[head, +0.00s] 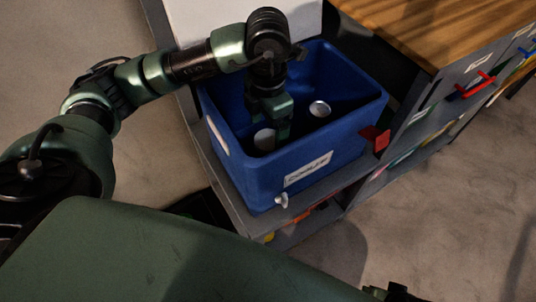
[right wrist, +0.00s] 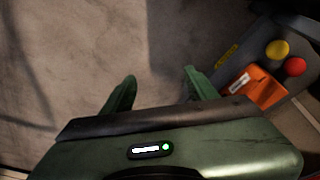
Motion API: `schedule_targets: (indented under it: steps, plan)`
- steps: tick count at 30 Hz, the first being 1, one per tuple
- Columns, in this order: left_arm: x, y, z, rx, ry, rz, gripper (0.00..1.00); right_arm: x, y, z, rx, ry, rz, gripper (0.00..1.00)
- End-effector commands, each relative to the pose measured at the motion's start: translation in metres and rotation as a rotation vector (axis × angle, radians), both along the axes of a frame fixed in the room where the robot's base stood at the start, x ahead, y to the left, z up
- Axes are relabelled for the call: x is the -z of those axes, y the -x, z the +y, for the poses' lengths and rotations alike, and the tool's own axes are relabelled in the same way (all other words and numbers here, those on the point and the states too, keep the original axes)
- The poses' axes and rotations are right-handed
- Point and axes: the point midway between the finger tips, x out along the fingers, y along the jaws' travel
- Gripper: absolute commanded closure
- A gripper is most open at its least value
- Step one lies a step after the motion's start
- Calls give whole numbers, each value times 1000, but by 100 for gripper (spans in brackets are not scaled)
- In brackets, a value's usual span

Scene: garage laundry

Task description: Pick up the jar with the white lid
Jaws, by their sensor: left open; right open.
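A blue bin (head: 340,151) with a white label on its front stands on a grey shelf unit. Inside it are two white round tops: one (head: 264,139) near the left gripper and one (head: 320,108) farther back to the right. I cannot tell which is the jar's lid; the bodies below are hidden in shadow. My left gripper (head: 282,136) reaches down into the bin, open, beside the nearer white top and partly covering it. I cannot tell whether they touch. My right gripper (right wrist: 158,82) is open and empty in the right wrist view, above the bare floor.
The bin walls surround the left gripper closely. The right wrist view shows an orange box (right wrist: 254,88), a yellow round thing (right wrist: 277,49) and a red one (right wrist: 294,67). Floor is clear.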

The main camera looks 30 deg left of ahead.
Motion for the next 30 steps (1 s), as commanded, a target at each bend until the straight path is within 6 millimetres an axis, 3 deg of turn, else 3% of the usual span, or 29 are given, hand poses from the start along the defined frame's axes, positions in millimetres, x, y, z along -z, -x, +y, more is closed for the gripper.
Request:
schedule_targets:
  steps: [15, 24, 30]
  plan:
    - [67, 2, -1, 1, 0, 4, 13, -41, 2, -1, 3, -1, -22, 42]
    - [71, 2, -1, 1, 0, 1, 13, -45, 3, -1, 3, -1, -23, 42]
    - [71, 2, -1, 1, 0, 1, 68, -45, 3, -1, 3, -1, -23, 42]
